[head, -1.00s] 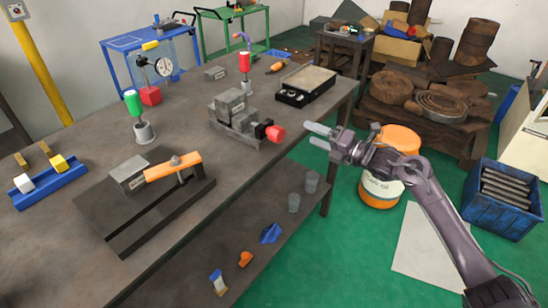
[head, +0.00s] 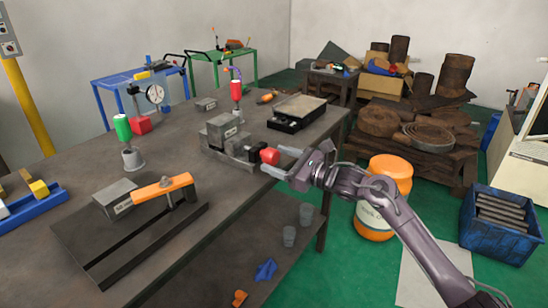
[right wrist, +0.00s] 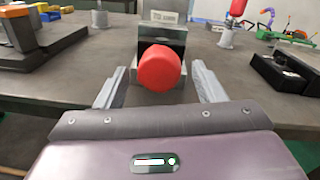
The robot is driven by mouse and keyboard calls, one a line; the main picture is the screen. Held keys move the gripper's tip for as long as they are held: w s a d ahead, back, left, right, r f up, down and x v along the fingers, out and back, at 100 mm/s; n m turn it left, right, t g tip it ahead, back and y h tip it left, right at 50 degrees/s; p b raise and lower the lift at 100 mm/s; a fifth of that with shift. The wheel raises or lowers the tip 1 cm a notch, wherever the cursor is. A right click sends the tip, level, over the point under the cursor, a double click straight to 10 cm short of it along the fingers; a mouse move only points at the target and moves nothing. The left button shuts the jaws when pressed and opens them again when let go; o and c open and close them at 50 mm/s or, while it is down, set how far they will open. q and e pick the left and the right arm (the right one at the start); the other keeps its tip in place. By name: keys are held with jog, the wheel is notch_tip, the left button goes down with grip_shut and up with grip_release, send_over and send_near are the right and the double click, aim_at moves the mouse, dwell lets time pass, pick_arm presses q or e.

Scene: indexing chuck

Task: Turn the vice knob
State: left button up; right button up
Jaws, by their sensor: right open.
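The red vice knob (head: 269,156) sticks out from the front of the grey vice (head: 226,145) near the table's right edge. In the right wrist view the knob (right wrist: 159,68) sits between my two finger tips, and the vice's block (right wrist: 163,33) stands behind it. My right gripper (head: 279,160) is open, with one finger on each side of the knob. A gap shows between each finger and the knob, so it is not gripped. My left gripper is not in view.
The dark workbench (head: 80,165) carries an orange-handled clamp fixture (head: 165,187), a dial gauge (head: 155,94) and a black tray (head: 297,112). An orange barrel (head: 389,175) and a blue crate (head: 500,222) stand on the floor to the right.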

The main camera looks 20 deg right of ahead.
jog(key=shift+x, duration=0.8)
jog(key=c, duration=1)
